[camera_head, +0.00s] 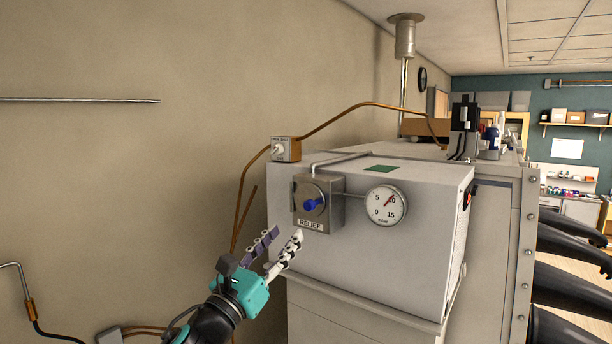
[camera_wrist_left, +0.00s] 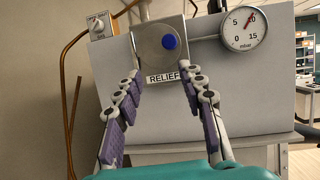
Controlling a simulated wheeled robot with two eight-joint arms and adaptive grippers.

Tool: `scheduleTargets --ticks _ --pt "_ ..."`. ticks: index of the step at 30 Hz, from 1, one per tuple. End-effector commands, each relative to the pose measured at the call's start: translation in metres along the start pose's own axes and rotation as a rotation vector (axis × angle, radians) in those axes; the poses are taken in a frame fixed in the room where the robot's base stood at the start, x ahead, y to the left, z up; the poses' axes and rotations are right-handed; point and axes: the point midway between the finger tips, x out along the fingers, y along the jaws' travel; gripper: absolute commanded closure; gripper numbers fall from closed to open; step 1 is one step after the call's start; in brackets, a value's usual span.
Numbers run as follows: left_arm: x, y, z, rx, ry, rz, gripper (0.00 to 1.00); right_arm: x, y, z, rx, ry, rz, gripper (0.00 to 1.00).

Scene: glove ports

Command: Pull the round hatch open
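The grey relief box (camera_head: 330,217) on the front of the light grey cabinet has a round plate with a blue knob (camera_head: 314,205). The blue knob also shows in the left wrist view (camera_wrist_left: 169,42). My left gripper (camera_head: 284,232) is below and left of the relief box, its fingers spread and empty. In the left wrist view its two fingertips (camera_wrist_left: 161,72) stand apart on either side of the box's lower part. I cannot tell whether they touch it. My right gripper is not in view.
A pressure gauge (camera_head: 385,205) sits right of the relief box. A small switch box (camera_head: 286,149) and a copper pipe (camera_head: 240,205) are on the wall side. Several black gloves (camera_head: 570,285) stick out from the cabinet's right side. The wall at left is mostly bare.

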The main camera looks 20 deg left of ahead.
Motion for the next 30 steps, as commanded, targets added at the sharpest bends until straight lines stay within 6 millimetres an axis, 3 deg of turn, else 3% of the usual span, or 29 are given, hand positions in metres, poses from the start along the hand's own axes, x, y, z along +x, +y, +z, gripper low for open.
scheduleTargets --ticks 1,4,8,21,30 --pt "0.007 -0.003 0.015 0.064 -0.006 -0.03 0.6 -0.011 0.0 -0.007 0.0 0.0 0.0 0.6" --pt "0.011 -0.01 0.022 0.149 -0.015 -0.073 0.6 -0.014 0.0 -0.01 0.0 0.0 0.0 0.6" --pt "0.021 -0.014 0.023 0.176 -0.019 -0.088 0.6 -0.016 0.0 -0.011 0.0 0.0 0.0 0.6" --pt "0.083 -0.019 0.023 0.171 -0.019 -0.085 0.6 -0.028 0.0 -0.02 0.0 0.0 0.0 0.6" --pt "0.088 -0.019 0.022 0.171 -0.018 -0.084 0.6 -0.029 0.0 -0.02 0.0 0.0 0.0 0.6"
